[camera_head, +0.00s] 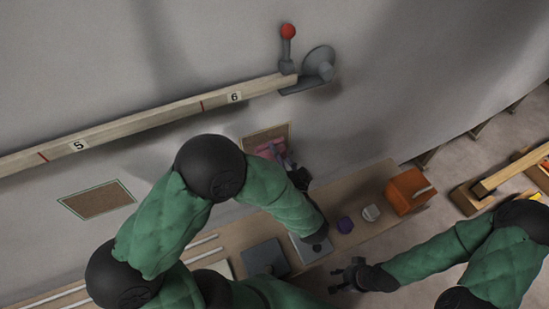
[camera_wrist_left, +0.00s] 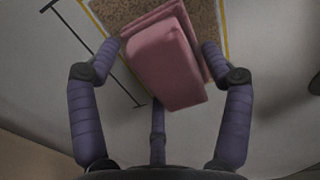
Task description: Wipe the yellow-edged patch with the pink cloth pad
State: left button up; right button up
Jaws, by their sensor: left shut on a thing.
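The brown speckled patch with a yellow edge (camera_head: 281,130) is on the pale hull wall; it also shows in the left wrist view (camera_wrist_left: 208,14). My left gripper (camera_head: 274,155) is shut on the pink cloth pad (camera_wrist_left: 165,62), with a finger at each side of it. The pad, pink in the head view too (camera_head: 268,148), lies in front of the patch and hides part of it. I cannot tell whether the pad touches the patch. My right gripper (camera_head: 337,280) is empty, its dark fingers apart, low in the head view beside the bench.
A green-edged patch (camera_head: 97,199) is further left on the wall. A numbered rail (camera_head: 150,122) runs above, ending at a red-knobbed lever (camera_head: 288,32).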

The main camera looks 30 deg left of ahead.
aim_at(265, 153)
pick_arm(q)
notch_tip(265, 153, down, 6)
jog(key=s+a+b, duration=0.1)
jog(key=b, duration=0.3)
jog(key=shift+s+f, duration=0.2)
jog(key=shift+s, duration=0.1)
dwell(0.3)
jog(key=shift+x, duration=1)
jog(key=shift+r, duration=0.15)
dwell(0.5)
jog(key=shift+w+a+r+p, duration=0.1)
jog(key=shift+r+p, duration=1.45)
jog(key=shift+r, duration=1.7)
jog(key=shift+a+r+p, duration=0.1)
jog(key=shift+r+p, duration=1.45)
jog(key=shift+r, duration=1.7)
notch_tip(265, 153, down, 6)
jog(key=b, duration=0.6)
jog(key=shift+r, duration=0.25)
notch_tip(265, 153, down, 8)
jog(key=shift+d, duration=0.15)
